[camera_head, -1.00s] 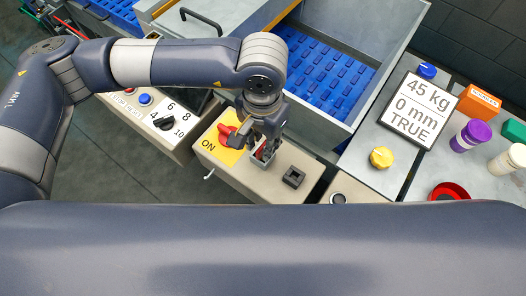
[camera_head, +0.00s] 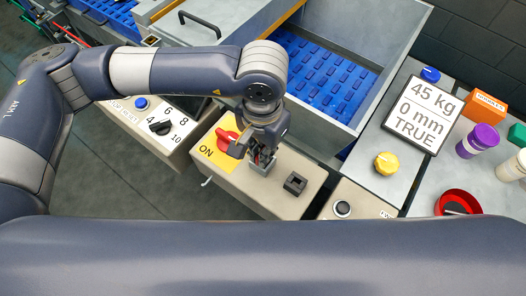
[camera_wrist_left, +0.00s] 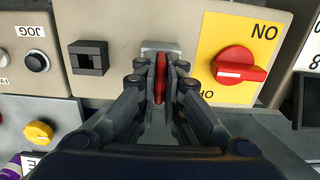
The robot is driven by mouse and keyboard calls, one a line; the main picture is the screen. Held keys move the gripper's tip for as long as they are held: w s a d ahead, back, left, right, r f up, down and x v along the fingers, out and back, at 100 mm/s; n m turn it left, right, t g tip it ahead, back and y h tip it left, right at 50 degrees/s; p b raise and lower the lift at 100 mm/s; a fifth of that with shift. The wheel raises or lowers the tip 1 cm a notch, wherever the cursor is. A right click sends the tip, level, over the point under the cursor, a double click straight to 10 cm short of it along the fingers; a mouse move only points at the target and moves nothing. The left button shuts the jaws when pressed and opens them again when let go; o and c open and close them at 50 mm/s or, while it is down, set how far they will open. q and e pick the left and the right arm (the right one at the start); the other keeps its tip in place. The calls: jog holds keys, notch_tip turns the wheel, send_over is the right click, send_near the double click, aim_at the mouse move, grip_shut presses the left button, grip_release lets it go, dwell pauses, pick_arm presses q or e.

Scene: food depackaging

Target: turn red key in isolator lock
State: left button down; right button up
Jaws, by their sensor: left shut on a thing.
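The red key (camera_wrist_left: 160,78) is upright in the left wrist view, between the two fingers of my left gripper (camera_wrist_left: 161,90), which is shut on it. The key sits at the grey metal lock block (camera_wrist_left: 160,46) on the beige panel; the fingers hide part of both. In the head view my left gripper (camera_head: 262,155) is over the lock block (camera_head: 262,168), right of the yellow plate (camera_head: 214,152) with the red rotary switch (camera_head: 227,138) beside ON. That switch also shows in the left wrist view (camera_wrist_left: 238,66). My right gripper is not in view.
A black square socket (camera_head: 295,183) is right of the lock. A dial (camera_head: 160,127) is on the left panel. A yellow knob (camera_head: 386,163), a display sign (camera_head: 423,112) and a red bowl (camera_head: 457,203) are on the right. Blue conveyor (camera_head: 325,75) lies behind.

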pick_arm(q)
jog(key=shift+f+n+b, duration=0.15)
jog(key=shift+n+b, duration=0.7)
jog(key=shift+n, duration=0.15)
jog(key=shift+n+b, duration=0.55)
jog(key=shift+n, duration=0.05)
jog(key=shift+n+b, duration=1.1)
jog(key=shift+n, duration=0.3)
jog(key=shift+n+b, duration=0.35)
jog(key=shift+n, duration=0.15)
